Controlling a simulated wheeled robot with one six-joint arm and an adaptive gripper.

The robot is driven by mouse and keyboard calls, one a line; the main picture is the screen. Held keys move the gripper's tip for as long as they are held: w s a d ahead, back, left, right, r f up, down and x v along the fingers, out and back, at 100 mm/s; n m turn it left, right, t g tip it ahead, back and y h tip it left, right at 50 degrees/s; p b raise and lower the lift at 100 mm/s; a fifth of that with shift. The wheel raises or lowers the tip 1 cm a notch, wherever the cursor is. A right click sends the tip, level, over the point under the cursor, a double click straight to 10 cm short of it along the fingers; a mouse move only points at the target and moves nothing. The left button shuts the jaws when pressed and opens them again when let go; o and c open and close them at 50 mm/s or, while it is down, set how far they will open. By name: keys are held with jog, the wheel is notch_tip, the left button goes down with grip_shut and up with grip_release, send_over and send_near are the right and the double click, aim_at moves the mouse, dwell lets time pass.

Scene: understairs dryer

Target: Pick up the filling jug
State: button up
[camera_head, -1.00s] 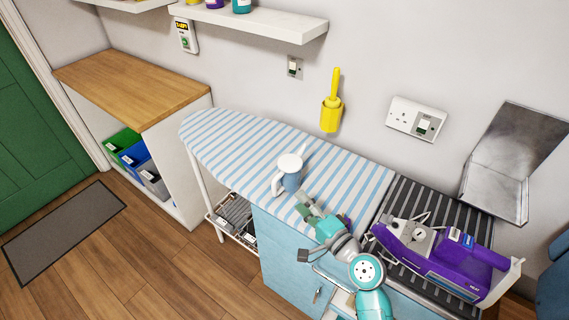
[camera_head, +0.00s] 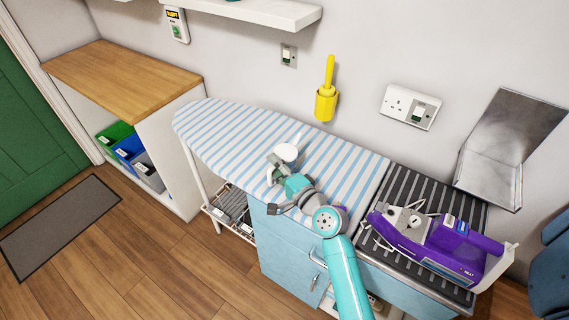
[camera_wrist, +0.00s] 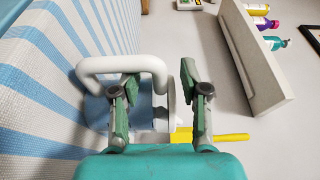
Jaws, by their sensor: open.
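The filling jug (camera_head: 287,151) stands on the striped ironing board (camera_head: 225,128), with its pale round top showing and its body largely hidden by my gripper in the head view. In the wrist view the jug's white handle (camera_wrist: 150,64) loops past the left finger, and its pale body and rim show between the fingers. My gripper (camera_wrist: 160,88) is open, one finger on each side of part of the jug. In the head view my gripper (camera_head: 279,168) is right at the jug. I cannot tell whether either finger touches it.
A purple iron-like appliance (camera_head: 440,245) sits on a dark ribbed mat (camera_head: 393,192) to the right. A yellow holder (camera_head: 326,103) hangs on the wall behind. A white shelf (camera_wrist: 253,60) projects from the wall. The board's left end is clear.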

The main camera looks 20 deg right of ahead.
jog(key=shift+w+a, duration=0.1)
jog(key=shift+w, duration=0.15)
grip_shut()
